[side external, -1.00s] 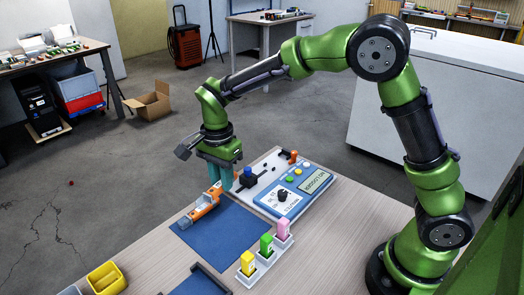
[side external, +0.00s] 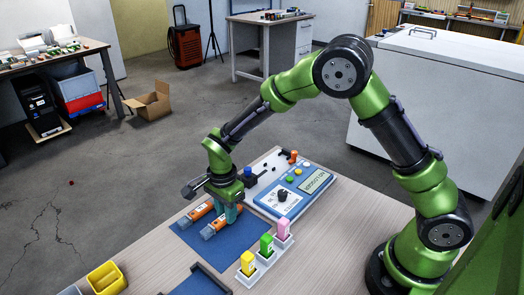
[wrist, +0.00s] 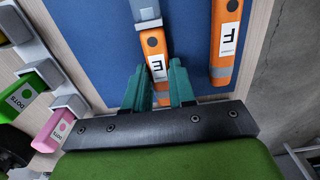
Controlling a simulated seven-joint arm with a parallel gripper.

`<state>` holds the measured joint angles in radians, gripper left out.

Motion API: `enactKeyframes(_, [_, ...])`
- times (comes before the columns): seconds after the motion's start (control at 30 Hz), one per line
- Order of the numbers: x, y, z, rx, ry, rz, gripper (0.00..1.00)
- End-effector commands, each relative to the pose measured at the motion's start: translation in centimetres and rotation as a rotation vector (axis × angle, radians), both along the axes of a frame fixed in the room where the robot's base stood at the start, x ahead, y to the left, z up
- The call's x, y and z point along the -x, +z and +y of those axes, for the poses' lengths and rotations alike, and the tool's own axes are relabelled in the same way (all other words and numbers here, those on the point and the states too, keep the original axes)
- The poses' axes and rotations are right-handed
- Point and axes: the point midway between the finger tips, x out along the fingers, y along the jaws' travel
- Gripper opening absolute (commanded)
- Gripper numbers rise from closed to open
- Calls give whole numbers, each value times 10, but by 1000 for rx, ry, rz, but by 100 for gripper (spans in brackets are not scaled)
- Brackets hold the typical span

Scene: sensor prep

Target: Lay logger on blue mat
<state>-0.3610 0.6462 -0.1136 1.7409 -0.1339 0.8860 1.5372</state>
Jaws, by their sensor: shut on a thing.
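My gripper (side external: 231,216) is low over the blue mat (side external: 236,240), shut on an orange logger (side external: 214,228) with a grey end. In the wrist view, my teal fingers (wrist: 160,88) stand on either side of this logger (wrist: 154,42), which has a white label and a dark dot. The held logger is level at the mat; I cannot tell whether it touches it. A second orange logger (side external: 197,213) lies on the mat beside it, roughly parallel; it also shows in the wrist view (wrist: 226,42), with a clear gap between the two.
A blue and white panel (side external: 295,190) with a knob and buttons stands behind the mat. A rack (side external: 265,262) with yellow, green and pink pieces is at the front right. A yellow bin (side external: 107,279) is at the front left. The mat's front part is bare.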

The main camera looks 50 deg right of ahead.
Motion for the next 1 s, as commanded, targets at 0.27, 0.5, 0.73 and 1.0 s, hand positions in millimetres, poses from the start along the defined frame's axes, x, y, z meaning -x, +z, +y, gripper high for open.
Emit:
enactKeyframes(0.27, [0,-1,0,0,0,-1,0])
enactKeyframes(0.5, [0,-3,0,0,1,-1,48])
enactKeyframes(0.73, [0,-3,0,0,1,-1,50])
enactKeyframes(1.0, [-1,19,1,-2,1,-5,50])
